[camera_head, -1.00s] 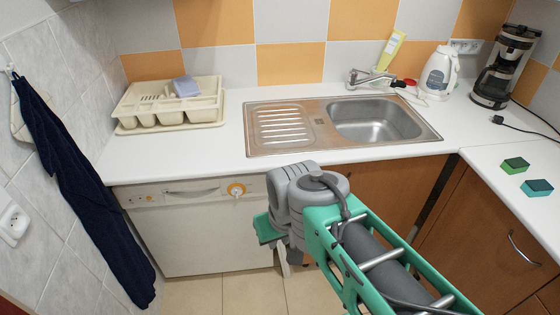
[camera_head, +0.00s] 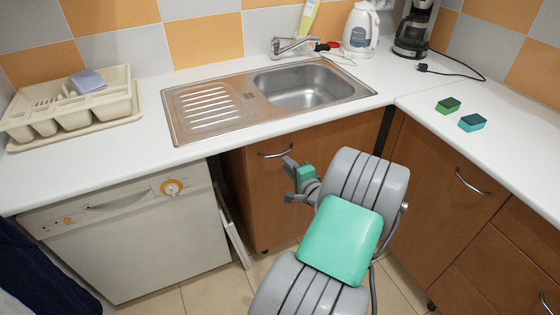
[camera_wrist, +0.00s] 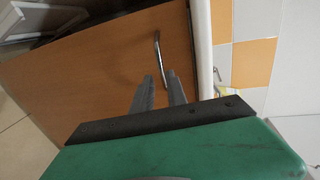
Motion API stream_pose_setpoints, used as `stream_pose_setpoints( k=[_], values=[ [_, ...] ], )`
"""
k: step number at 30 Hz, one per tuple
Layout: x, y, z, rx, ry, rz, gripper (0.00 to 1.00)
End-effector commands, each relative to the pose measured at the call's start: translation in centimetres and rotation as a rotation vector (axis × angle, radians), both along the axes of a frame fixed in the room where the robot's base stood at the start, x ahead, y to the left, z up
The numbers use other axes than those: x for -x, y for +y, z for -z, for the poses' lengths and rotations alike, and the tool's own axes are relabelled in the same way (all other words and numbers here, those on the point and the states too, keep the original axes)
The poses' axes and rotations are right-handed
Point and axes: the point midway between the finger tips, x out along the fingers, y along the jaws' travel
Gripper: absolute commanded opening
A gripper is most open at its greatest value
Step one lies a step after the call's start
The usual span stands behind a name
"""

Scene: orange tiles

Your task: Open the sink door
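The sink door (camera_head: 330,150) is a brown wooden cabinet door under the sink, and it looks closed. Its curved metal handle (camera_head: 275,154) is near the top left of the door, and the handle also shows in the wrist view (camera_wrist: 158,50). My gripper (camera_head: 287,180) is in front of the door, just below and right of the handle in the head view. In the wrist view its two grey fingers (camera_wrist: 159,84) are apart and empty, pointing toward the handle. Contact with the handle cannot be seen. My arm hides part of the door's right and lower area.
A metal sink (camera_head: 305,88) is set in the white countertop (camera_head: 150,95) above the door. A white dishwasher (camera_head: 130,235) stands to the left, with a dark gap beside it. Brown cabinets (camera_head: 450,190) stand to the right. Tiled floor (camera_head: 215,295) is clear below.

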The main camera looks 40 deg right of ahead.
Motion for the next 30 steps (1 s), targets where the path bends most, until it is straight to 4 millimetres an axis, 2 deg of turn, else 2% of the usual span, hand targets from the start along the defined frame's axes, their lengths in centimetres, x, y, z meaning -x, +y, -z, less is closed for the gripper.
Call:
stream_pose_setpoints(
  k=[2, 9, 13, 23, 30],
  values=[
    [-0.4, -0.5, 0.1, -0.007, -0.011, 0.012, 0.18],
    [-4.7, -1.6, 0.9, -0.004, -0.008, 0.007, 0.18],
    [-6.4, -2.2, 1.3, -0.001, -0.007, 0.010, 0.18],
    [-7.0, -2.4, 1.4, -0.002, -0.007, 0.011, 0.17],
    [-7.0, -2.4, 1.4, -0.001, -0.007, 0.011, 0.00]
  ],
)
